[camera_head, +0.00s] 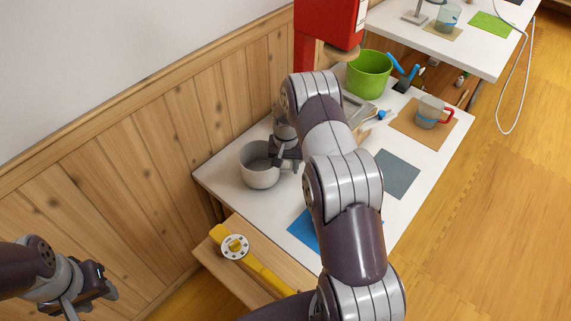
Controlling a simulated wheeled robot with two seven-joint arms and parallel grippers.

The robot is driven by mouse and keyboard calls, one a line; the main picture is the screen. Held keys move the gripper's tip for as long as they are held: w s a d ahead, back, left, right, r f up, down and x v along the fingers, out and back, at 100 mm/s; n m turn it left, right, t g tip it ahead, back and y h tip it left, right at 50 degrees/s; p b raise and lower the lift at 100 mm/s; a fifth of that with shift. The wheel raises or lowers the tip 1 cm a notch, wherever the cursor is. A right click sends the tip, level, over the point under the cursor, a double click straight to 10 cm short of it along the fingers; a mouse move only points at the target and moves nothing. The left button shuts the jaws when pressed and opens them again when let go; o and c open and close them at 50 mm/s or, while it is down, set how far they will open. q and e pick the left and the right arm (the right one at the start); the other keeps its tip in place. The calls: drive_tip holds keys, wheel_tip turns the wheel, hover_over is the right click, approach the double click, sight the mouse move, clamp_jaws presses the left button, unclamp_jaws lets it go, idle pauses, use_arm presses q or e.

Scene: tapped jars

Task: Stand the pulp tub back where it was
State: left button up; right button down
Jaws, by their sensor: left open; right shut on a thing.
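A light grey tub (259,178), which I take for the pulp tub, is upright over the left part of the white table. My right gripper (281,161) is shut on the right side of its rim. I cannot tell whether its base touches the table. My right arm hides much of the table's middle. My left gripper (98,291) is open and empty at the lower left, away from the table.
The white table (425,186) bears a blue mat (303,231), a bare grey mat (397,174), a brown mat (410,133) with a red-handled jug (428,113), and a green pot (367,78). A red machine (325,23) stands behind. A yellow tool (235,246) lies on the wooden stand (222,268).

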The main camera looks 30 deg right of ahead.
drive_tip(key=shift+f+b, duration=0.3)
drive_tip(key=shift+f, duration=0.3)
idle(1.0)
drive_tip(key=shift+c, duration=1.6)
unclamp_jaws()
drive_tip(key=shift+r, duration=0.1)
drive_tip(key=shift+r+p, duration=3.15)
drive_tip(key=shift+r, duration=0.8)
